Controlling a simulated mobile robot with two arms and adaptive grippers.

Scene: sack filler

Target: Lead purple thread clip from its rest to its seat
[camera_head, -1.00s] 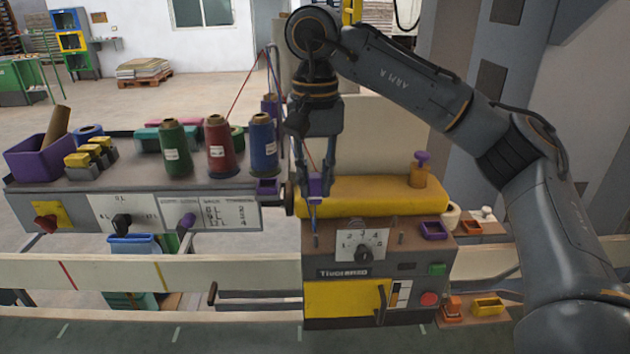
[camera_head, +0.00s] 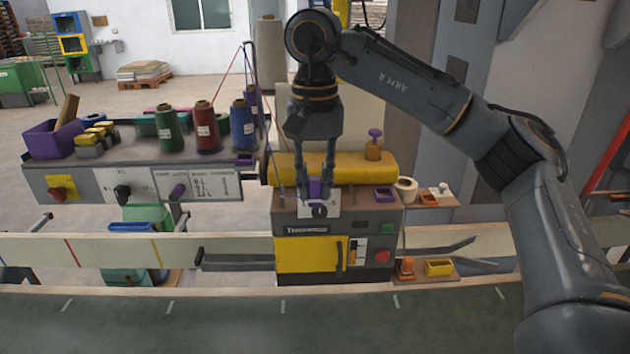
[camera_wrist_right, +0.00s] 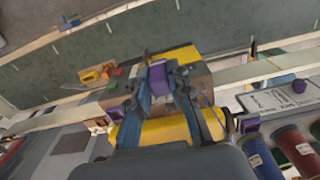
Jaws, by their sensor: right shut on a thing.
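The purple thread clip (camera_head: 316,188) is between the fingers of my right gripper (camera_head: 315,190), which is shut on it. The gripper points down, with the clip at the machine's front top edge, partly covering the dial plate (camera_head: 332,211). I cannot tell whether the clip touches the machine. In the right wrist view the clip (camera_wrist_right: 160,78) shows between both fingers. A purple open holder (camera_head: 384,194) sits on the machine top, right of the clip. Another purple holder (camera_head: 245,160) is at the right end of the spool bench. My left gripper is out of view.
A yellow roll (camera_head: 345,169) lies behind the clip, with a purple-topped peg (camera_head: 375,140) beyond it. Thread spools (camera_head: 206,128) and a purple bin (camera_head: 52,139) stand on the bench at left. A white tape roll (camera_head: 405,189) is right of the machine.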

